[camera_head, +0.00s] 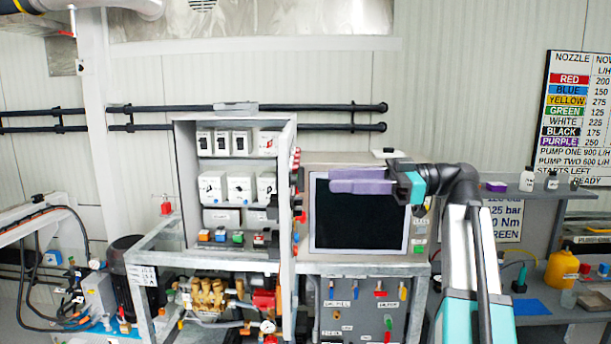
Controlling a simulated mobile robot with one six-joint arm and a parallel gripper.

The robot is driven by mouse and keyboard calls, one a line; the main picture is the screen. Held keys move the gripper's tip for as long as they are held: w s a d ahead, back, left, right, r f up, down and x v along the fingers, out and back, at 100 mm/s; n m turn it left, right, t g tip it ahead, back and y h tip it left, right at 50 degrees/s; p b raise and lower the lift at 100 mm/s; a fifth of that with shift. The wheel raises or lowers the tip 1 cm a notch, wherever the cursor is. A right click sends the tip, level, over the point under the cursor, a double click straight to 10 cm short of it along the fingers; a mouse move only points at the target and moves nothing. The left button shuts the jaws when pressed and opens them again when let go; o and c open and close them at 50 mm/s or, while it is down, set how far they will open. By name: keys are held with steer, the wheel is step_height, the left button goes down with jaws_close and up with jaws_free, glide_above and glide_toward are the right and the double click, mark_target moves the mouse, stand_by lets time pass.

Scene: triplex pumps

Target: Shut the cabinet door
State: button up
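The grey cabinet (177,150) stands left of centre with its front open, showing shelves of white boxes. Its door (287,205) is swung out toward me on the right side and appears as a narrow, nearly edge-on panel. Small red parts show along the door's right side. My gripper (331,181) has purple fingers pointing left, in front of the dark screen and right of the door. A gap shows in the picture between fingertips and door. The fingers lie close together in this view; whether they are parted is unclear. Nothing is seen between them.
The dark screen (345,217) is behind my gripper, above a grey panel (362,315) with coloured fittings. A metal frame (150,250) and brass pump (207,297) are below the cabinet. Black wall pipes (345,107) run behind. A shelf (550,192) with bottles is at right.

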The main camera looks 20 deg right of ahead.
steer(key=p+x, duration=0.2)
steer(key=x, duration=0.5)
steer(key=shift+a, duration=0.3)
steer(key=shift+w, duration=0.1)
